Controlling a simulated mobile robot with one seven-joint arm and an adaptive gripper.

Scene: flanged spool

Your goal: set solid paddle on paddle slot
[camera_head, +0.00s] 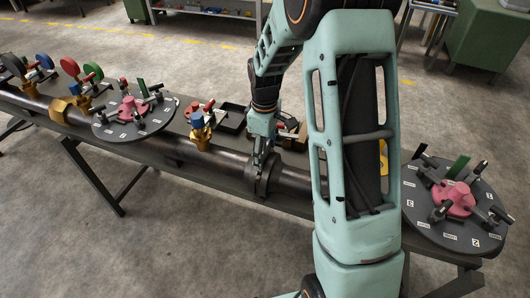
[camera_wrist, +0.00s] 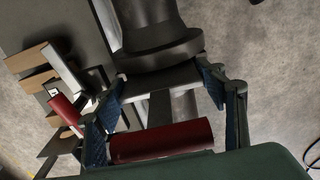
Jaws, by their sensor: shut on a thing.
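My gripper (camera_head: 263,136) is over the dark pipe's flange (camera_head: 263,180). In the wrist view my gripper (camera_wrist: 161,80) has its blue pads on either side of a piece with a red cylindrical grip (camera_wrist: 162,140) and a grey stem (camera_wrist: 160,108). I take this piece to be the solid paddle. A narrow grey part of it (camera_head: 258,157) shows below the fingers, reaching down to the flange. The flange also shows in the wrist view (camera_wrist: 160,55), just beyond the stem. The paddle slot itself is not clearly visible, and I cannot tell whether the paddle's lower end is inside it.
The pipe runs along a grey bench. Two round discs with pink hubs stand at left (camera_head: 148,124) and right (camera_head: 418,222). A brass valve with a blue top (camera_head: 200,132) is left of my gripper. A black tray (camera_head: 232,117) and brown blocks (camera_wrist: 33,58) lie behind the pipe.

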